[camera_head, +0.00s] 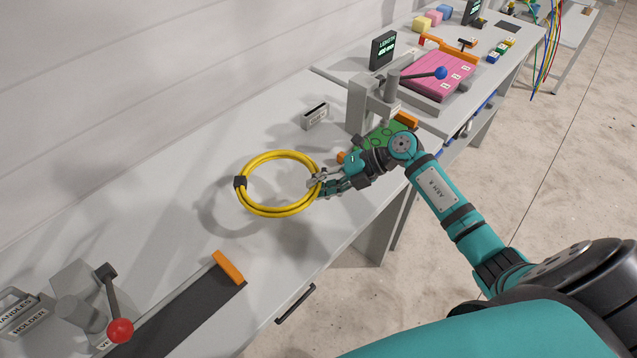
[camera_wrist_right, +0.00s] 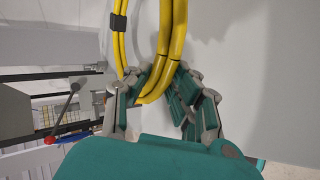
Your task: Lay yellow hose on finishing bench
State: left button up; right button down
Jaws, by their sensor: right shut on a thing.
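The yellow hose (camera_head: 262,212) is a coiled ring with a dark clip on its left side. My right gripper (camera_head: 316,184) is shut on the right side of the coil and holds it above the grey bench (camera_head: 190,236); its shadow falls on the bench to the left. In the right wrist view the hose (camera_wrist_right: 172,38) runs down between the fingers (camera_wrist_right: 155,84). Whether any part of the coil touches the bench is hard to tell. My left gripper is not in view.
A lever press with a blue knob (camera_head: 440,73) and a pink block (camera_head: 436,75) stand beyond the coil. A small grey holder (camera_head: 315,116) sits near the wall. A red-knobbed lever (camera_head: 120,330) and an orange-ended dark strip (camera_head: 228,268) are at the near left. Bare bench surrounds the coil's shadow.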

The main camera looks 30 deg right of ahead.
aim_at(320, 209)
notch_tip(320, 209, down, 5)
jog(key=b, duration=0.4)
jog(key=shift+a+f, duration=0.1)
jog(key=shift+f, duration=0.1)
jog(key=shift+f+b, duration=0.7)
jog(key=shift+f, duration=0.05)
jog(key=shift+s+f, duration=0.1)
jog(key=shift+s+f, duration=0.1)
jog(key=shift+f, duration=0.05)
jog(key=c, duration=1.1)
grip_release()
jog(key=shift+f, duration=0.1)
jog(key=shift+a, duration=0.1)
jog(key=shift+f, duration=0.1)
jog(key=v, duration=1.2)
jog(key=shift+w+r, duration=0.2)
jog(key=shift+r, duration=0.1)
